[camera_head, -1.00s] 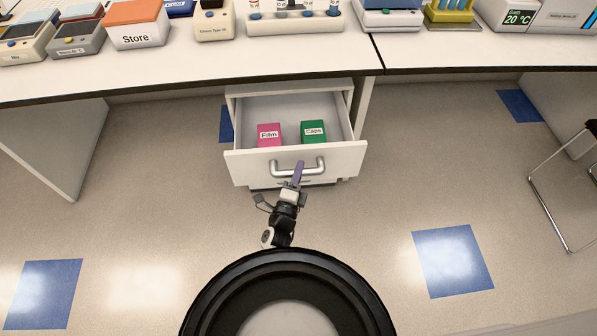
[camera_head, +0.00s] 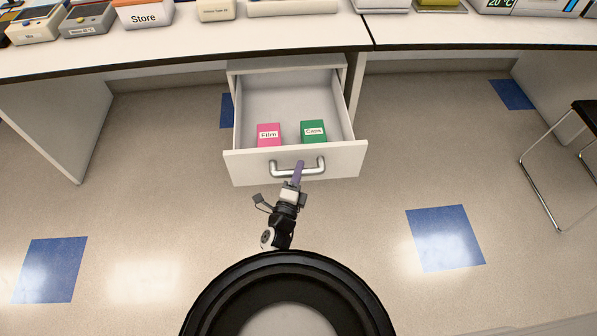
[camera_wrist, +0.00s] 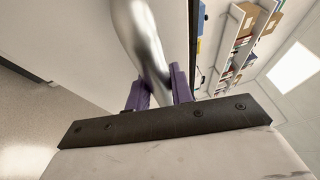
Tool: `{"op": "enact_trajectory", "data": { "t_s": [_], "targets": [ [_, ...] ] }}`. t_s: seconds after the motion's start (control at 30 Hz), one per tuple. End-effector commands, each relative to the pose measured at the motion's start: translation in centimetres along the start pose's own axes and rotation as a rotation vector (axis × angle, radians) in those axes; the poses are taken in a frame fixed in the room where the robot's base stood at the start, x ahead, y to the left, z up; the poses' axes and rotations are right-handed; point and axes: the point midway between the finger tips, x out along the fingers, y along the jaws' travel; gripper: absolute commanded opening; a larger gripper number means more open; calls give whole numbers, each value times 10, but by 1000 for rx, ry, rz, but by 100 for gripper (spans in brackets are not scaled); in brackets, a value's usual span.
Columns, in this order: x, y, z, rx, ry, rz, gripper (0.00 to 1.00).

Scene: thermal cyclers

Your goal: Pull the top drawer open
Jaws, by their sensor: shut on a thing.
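The top drawer (camera_head: 342,156) is pulled well out from the white cabinet under the bench. Its inside is visible in the head view. A pink box labelled "Film" (camera_head: 268,134) and a green box labelled "Caps" (camera_head: 313,131) sit near its front. A silver bar handle (camera_head: 281,170) is on the drawer front.
The white bench top (camera_head: 200,45) runs above the drawer, with several lab devices and a "Store" box (camera_head: 145,15) on it. A black-seated stool (camera_head: 586,108) stands at the far right. The floor on both sides of the drawer is clear.

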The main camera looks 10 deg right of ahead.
Motion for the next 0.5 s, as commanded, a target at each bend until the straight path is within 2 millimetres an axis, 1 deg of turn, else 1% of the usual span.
{"op": "enact_trajectory", "data": {
  "t_s": [0.33,0.37,0.5],
  "targets": [
    [0,0,0,0,1,-1,0],
    [0,0,0,0,1,-1,25],
    [0,0,0,0,1,-1,43]
  ]
}}
